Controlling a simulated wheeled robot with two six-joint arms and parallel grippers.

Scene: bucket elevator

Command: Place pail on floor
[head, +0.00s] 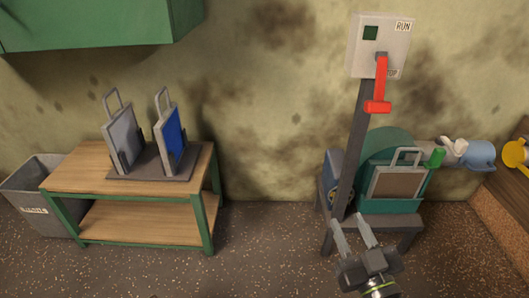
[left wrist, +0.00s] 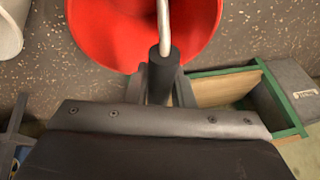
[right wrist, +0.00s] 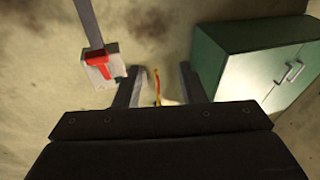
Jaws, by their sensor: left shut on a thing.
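A red pail (left wrist: 105,25) shows at the top of the left wrist view, with speckled floor behind it. Its pale wire handle has a black grip (left wrist: 161,62). My left gripper (left wrist: 160,88) is shut on that grip. The pail is cut off by the frame edge, and I cannot tell whether its base touches the floor. The pail and my left gripper are outside the head view. My right gripper (head: 354,231) is open and empty in front of the green machine; its spread fingers also show in the right wrist view (right wrist: 157,88).
A wooden bench (head: 75,173) with two panels in a rack stands left, beside a grey bin (head: 30,178). The green machine (head: 382,205) stands right, below a switch box (head: 365,45) with a red lever (head: 381,85). Speckled floor (head: 265,240) between them is clear. A white container (left wrist: 8,35) shows near the pail.

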